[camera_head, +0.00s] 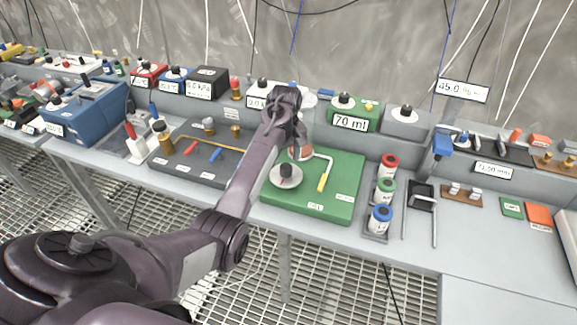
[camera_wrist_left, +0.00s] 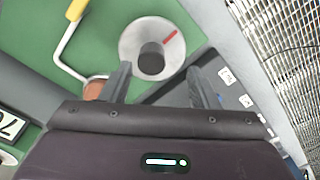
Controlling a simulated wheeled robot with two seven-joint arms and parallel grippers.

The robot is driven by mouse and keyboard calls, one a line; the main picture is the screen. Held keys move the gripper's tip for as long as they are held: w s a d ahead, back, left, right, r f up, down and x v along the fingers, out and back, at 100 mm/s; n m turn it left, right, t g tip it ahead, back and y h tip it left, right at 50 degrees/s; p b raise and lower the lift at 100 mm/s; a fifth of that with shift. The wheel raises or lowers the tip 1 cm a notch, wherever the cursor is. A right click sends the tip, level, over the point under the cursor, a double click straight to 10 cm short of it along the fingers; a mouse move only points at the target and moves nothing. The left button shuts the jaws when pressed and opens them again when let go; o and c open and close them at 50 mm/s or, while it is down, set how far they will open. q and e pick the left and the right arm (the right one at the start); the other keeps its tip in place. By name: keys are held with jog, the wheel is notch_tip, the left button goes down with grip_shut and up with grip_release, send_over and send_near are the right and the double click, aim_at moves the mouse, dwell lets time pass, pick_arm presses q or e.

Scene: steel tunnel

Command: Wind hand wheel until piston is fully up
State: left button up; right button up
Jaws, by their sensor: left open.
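A pale round wheel (camera_head: 286,178) with a dark centre knob sits on a green board (camera_head: 345,185). In the left wrist view the wheel (camera_wrist_left: 135,45) shows a red mark on its face. A bent white rod with a yellow sleeve (camera_head: 323,181) and a copper-coloured cylinder (camera_head: 306,153) are beside it; the cylinder is partly hidden. I cannot tell which part is the piston. My left gripper (camera_head: 297,143) is above the board, close to the wheel. In the left wrist view its fingers (camera_wrist_left: 158,72) are apart and hold nothing. My right gripper is out of view.
A "70 ml" display (camera_head: 351,123) stands behind the green board. A dark board (camera_head: 195,165) with coloured handles lies to the left. The bench front at right (camera_head: 460,255) is clear.

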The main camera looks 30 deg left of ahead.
aim_at(286, 166)
pick_arm(q)
jog(key=shift+w+a+r+n+h, duration=0.2)
jog(key=shift+w+r+n+h, duration=0.15)
jog(key=shift+w+r, duration=0.5)
notch_tip(286, 166, down, 6)
jog(key=shift+s+f+p, duration=0.1)
jog(key=shift+f+p, duration=0.05)
jog(key=shift+p, duration=0.55)
jog(key=shift+f, duration=0.6)
jog(key=c, duration=1)
jog(key=shift+o, duration=0.2)
